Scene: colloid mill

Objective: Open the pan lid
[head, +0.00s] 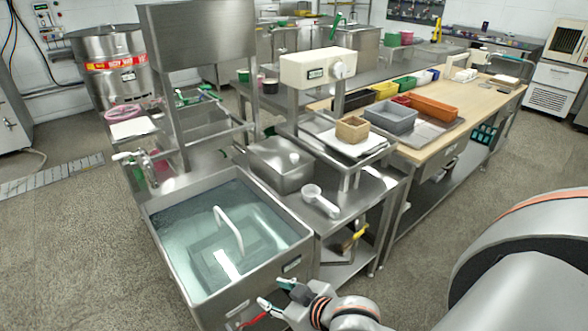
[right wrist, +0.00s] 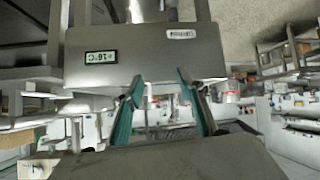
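A rectangular steel pan (head: 280,178) stands on the steel counter just behind the water tank. Its flat steel lid (head: 275,152) lies on top, with a small round knob (head: 294,158) near the right side. The lid looks shut. My right gripper (head: 273,293) is low in the head view, in front of the tank's near right corner, well apart from the pan. Its two fingers are spread with nothing between them, as the right wrist view also shows (right wrist: 160,82). The pan and lid are not recognisable in the right wrist view. My left gripper is not in view.
A water-filled steel tank (head: 165,255) with a white curved pipe (head: 229,228) lies between my right gripper and the pan. A white scoop (head: 320,200) lies right of the pan. A scale stand (head: 317,68) rises behind. A steel panel with a display (right wrist: 145,55) faces the right wrist camera.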

